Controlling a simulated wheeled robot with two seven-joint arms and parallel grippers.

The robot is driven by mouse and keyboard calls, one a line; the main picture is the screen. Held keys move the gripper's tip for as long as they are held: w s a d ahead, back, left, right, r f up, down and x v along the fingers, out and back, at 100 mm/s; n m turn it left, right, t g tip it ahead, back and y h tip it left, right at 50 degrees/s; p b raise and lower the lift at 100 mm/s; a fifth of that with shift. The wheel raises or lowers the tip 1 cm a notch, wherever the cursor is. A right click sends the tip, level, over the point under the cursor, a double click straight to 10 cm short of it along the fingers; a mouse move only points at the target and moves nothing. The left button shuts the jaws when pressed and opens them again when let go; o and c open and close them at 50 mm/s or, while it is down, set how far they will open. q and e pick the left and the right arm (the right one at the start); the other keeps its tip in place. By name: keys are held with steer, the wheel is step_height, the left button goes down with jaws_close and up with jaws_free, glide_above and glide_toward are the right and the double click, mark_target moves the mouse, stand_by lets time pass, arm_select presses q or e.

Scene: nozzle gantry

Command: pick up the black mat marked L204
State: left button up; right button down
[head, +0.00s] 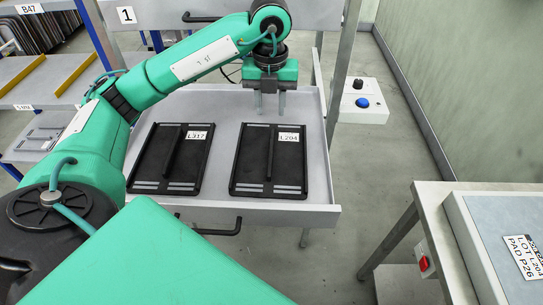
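The black mat marked L204 (256,166) lies flat in an open grey drawer (262,213), on the right side. It has a raised black bar along its middle, a white label near its far right corner and grey strips along its near edge. My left gripper (270,104) points down just beyond the mat's far edge. Its two fingers are apart with nothing between them. I cannot tell its exact height above the drawer.
A similar black mat marked L317 (161,172) lies left of L204 in the drawer. A control box with a blue button (362,103) is beyond the drawer's right side. At right, a table holds a pad labelled LOT L204, PAD P26 (522,252). Open floor separates drawer and table.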

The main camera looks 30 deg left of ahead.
arm_select(q)
steer(key=p, duration=0.2)
glide_above(271, 149)
step_height(271, 149, down, 8)
steer(key=shift+f, duration=0.1)
steer(key=shift+s+f, duration=0.1)
steer(key=shift+f, duration=0.1)
step_height(271, 149, down, 5)
steer(key=shift+r+p, duration=0.15)
steer(key=shift+p, duration=0.85)
jaws_close()
